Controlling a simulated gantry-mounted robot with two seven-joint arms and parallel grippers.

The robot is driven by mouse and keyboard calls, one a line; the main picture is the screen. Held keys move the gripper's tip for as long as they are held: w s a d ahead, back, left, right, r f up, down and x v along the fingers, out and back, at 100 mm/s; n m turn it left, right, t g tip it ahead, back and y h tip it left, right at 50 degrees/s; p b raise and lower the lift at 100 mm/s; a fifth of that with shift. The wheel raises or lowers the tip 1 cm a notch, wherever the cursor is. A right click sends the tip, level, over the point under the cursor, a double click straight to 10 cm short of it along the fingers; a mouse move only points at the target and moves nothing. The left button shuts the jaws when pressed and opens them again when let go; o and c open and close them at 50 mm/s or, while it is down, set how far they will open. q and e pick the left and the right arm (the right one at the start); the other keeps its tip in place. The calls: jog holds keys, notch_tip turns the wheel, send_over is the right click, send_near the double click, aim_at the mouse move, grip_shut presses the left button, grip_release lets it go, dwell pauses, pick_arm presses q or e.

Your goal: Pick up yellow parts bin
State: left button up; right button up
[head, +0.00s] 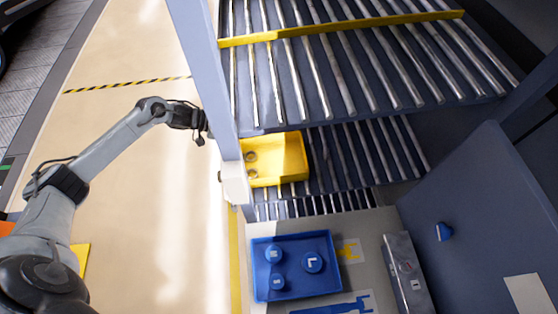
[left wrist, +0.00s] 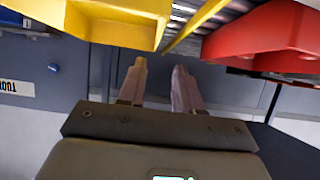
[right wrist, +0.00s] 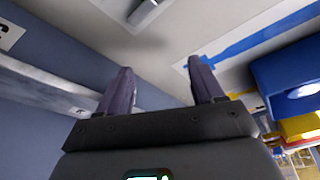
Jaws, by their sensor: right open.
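The yellow parts bin (head: 296,150) sits on the roller shelf, just right of the grey post, with round parts in it. In the left wrist view the yellow bin (left wrist: 110,22) fills the upper left, beyond the fingertips. My left gripper (head: 201,136) is left of the post in the head view, apart from the bin. Its two fingers (left wrist: 160,68) are apart with nothing between them. My right gripper (right wrist: 160,72) shows only in the right wrist view, open and empty, over a light work surface. The bin's far side is partly hidden by the shelf.
A blue bin (head: 257,285) with blue round caps stands on the worktop beside a grey box (head: 400,262). A red bin (left wrist: 255,40) is right of the yellow one in the left wrist view. The post (head: 205,75) and upper roller shelf (head: 330,70) are close obstacles.

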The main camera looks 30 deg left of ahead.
pick_arm(q)
jog(key=shift+s+x, duration=0.2)
jog(key=shift+x, duration=4.75)
jog(key=shift+d+f, duration=0.1)
grip_shut()
